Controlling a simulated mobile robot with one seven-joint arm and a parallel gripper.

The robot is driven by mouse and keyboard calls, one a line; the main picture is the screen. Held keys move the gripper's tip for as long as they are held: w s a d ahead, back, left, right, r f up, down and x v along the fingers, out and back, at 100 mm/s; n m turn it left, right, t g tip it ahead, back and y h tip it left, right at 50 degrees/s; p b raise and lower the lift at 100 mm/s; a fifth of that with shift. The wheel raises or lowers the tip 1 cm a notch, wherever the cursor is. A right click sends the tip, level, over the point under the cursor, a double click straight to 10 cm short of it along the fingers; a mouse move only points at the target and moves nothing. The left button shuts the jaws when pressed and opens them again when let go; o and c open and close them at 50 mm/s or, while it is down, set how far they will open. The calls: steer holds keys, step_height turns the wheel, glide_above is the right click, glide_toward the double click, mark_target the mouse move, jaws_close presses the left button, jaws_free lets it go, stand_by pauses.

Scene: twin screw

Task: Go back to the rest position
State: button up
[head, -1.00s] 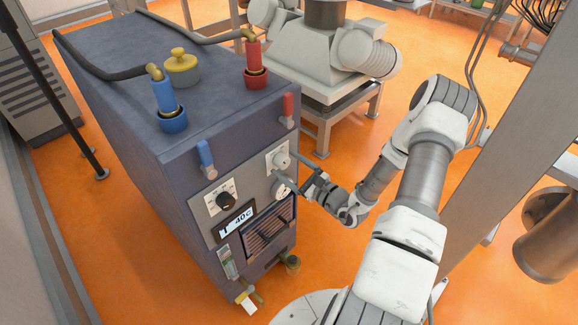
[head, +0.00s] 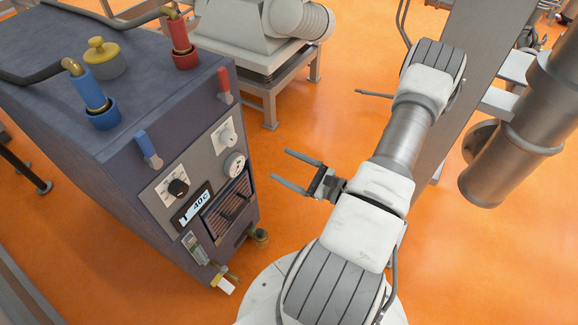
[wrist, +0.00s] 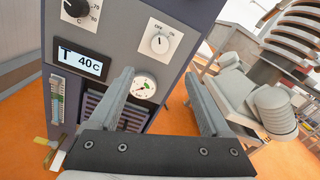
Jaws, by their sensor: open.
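My gripper (head: 296,172) is open and empty. In the head view it hangs in free space to the right of the blue-grey machine (head: 150,125), with its two fingers pointing left at the front panel and a gap between. In the wrist view the two fingers (wrist: 160,100) frame the panel's right part. The round gauge (wrist: 143,86) shows between them, and the on/off knob (wrist: 159,42) shows above them. Neither finger touches the panel. The knob also shows in the head view (head: 227,134).
The machine's display (head: 194,206) reads 40 C. A red lever (head: 224,85) and a blue lever (head: 149,149) stick out of its front. A white machine on a metal stand (head: 270,45) stands behind. A grey post and pipes (head: 500,150) are at right. Orange floor (head: 300,130) is open between.

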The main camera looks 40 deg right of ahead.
steer(key=shift+s+d, duration=0.1)
steer(key=shift+s, duration=0.2)
stand_by(0.4)
